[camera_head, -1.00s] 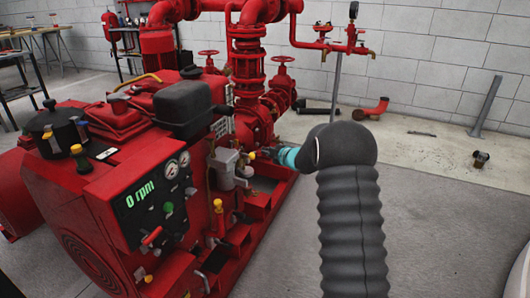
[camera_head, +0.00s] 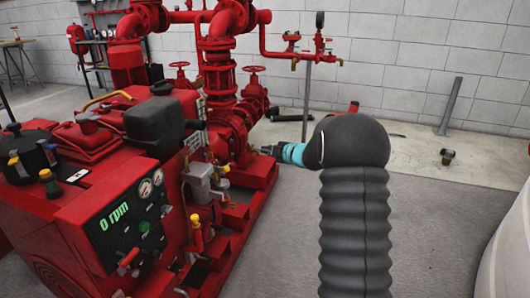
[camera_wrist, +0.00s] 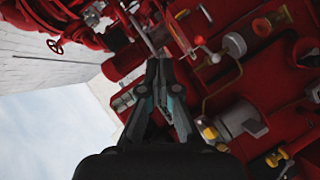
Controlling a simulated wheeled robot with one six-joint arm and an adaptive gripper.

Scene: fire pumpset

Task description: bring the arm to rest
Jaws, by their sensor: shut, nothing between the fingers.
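My arm, in a ribbed dark grey sleeve, rises at the right of the head view. My gripper (camera_head: 268,150) shows small beyond its teal band, close to the red pump pipes in the picture. In the wrist view my gripper (camera_wrist: 160,70) has its fingertips together and holds nothing. The red pumpset (camera_head: 75,210) fills the left of the head view. Its panel (camera_head: 130,222) reads 0 rpm. In the wrist view, parts of the red machine (camera_wrist: 230,70) lie beyond the fingers. I cannot tell the exact gap between them.
Red valves and pipes (camera_head: 220,75) stand behind the engine. A thin grey post (camera_head: 448,105) and a small dark fitting (camera_head: 447,156) are at the back right. The floor (camera_head: 440,215) right of my arm is open. A pale rounded shape (camera_head: 510,250) edges in at the far right.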

